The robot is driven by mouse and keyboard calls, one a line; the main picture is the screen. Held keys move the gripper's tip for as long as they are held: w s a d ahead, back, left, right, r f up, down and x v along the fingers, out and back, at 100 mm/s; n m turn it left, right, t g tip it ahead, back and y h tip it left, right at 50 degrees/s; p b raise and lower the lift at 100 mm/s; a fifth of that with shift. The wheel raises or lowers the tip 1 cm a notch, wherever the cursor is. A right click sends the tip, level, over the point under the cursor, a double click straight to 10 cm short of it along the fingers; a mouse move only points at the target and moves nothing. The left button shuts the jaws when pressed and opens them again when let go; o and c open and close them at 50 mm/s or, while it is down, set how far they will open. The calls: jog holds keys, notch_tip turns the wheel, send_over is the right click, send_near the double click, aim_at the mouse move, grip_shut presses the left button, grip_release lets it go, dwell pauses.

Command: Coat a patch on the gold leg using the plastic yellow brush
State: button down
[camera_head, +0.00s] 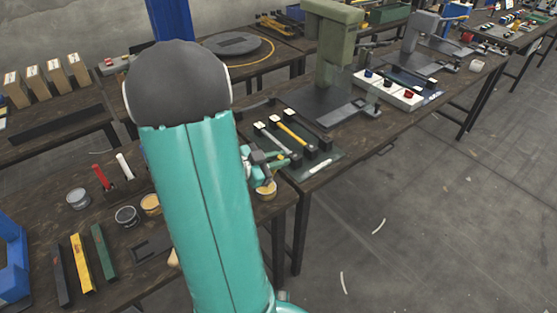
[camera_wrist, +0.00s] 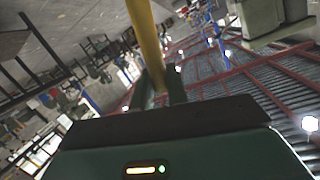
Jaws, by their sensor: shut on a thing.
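A gold-yellow bar (camera_head: 82,263), which looks like the gold leg, lies on the near table between a dark bar and a green bar. A small reddish mark shows on it. In the wrist view my gripper (camera_wrist: 160,88) is shut on a plain yellow rod (camera_wrist: 145,35), which looks like the handle of the yellow brush. In the head view my gripper (camera_head: 262,160) shows in part at the table's right end, beyond my teal arm, well away from the gold bar.
A rack with a red handle (camera_head: 101,176) and a white handle (camera_head: 124,166) stands on the near table. A green press (camera_head: 333,50) stands behind. Floor at right is mostly clear.

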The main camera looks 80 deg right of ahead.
jog(key=shift+r, duration=3.25)
jog(key=shift+s+a, duration=0.1)
